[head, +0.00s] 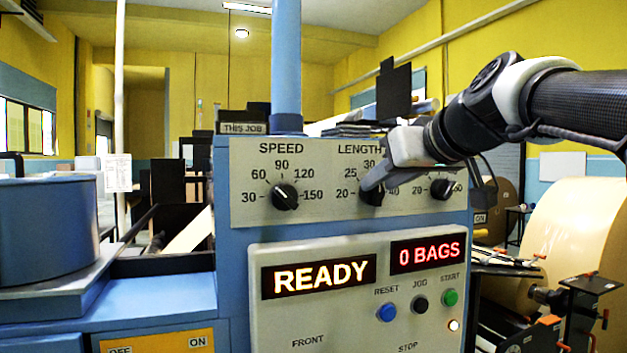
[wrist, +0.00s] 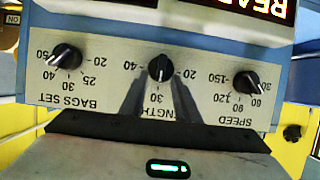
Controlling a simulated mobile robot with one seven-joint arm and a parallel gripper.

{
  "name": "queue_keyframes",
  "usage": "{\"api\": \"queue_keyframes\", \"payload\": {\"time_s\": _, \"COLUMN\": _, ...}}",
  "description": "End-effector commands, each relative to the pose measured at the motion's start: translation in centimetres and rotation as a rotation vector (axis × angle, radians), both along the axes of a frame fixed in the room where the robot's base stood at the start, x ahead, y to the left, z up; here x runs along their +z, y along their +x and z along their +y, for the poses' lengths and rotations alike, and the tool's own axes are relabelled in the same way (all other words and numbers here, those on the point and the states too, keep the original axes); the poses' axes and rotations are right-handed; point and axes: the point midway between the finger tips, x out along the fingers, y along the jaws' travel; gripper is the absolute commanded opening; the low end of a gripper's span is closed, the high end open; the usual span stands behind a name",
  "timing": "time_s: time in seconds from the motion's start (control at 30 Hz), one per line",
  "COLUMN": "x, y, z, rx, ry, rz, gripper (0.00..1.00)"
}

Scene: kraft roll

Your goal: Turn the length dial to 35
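The length dial is a black knob on the grey upper panel, in the middle of the row; in the head view (head: 371,196) my gripper covers part of it. In the upside-down wrist view the length dial (wrist: 160,67) shows its white pointer line toward 30. There, 20 is at right and 40 at left; the 25 and 35 marks are hidden behind my fingers. My gripper (wrist: 160,84) has its two fingers apart, one on each side of the knob. It reaches in from the right in the head view (head: 372,187). I cannot tell whether the fingertips touch the knob.
The speed dial (head: 285,197) is left of the length dial, the bags-set dial (head: 441,189) close on its right, under my wrist. Below are the READY display (head: 319,276), the 0 BAGS display (head: 428,254) and the reset (head: 386,313), jog (head: 420,304) and start (head: 450,297) buttons.

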Motion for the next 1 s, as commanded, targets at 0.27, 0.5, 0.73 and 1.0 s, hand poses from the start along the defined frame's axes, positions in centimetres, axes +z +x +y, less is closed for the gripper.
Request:
{"api": "queue_keyframes", "payload": {"time_s": 0.27, "x": 0.0, "y": -0.03, "z": 0.0, "rx": 0.0, "ry": 0.0, "rz": 0.0, "gripper": 0.0}}
{"api": "queue_keyframes", "payload": {"time_s": 0.5, "x": -0.03, "y": -0.03, "z": -0.03, "rx": 0.0, "ry": 0.008, "rz": 0.004, "gripper": 0.0}}
{"api": "queue_keyframes", "payload": {"time_s": 0.73, "x": -0.08, "y": 0.05, "z": -0.28, "rx": 0.0, "ry": 0.08, "rz": 0.028, "gripper": 0.0}}
{"api": "queue_keyframes", "payload": {"time_s": 1.0, "x": -0.23, "y": 0.24, "z": -0.8, "rx": 0.0, "ry": 0.272, "rz": 0.091, "gripper": 0.0}}
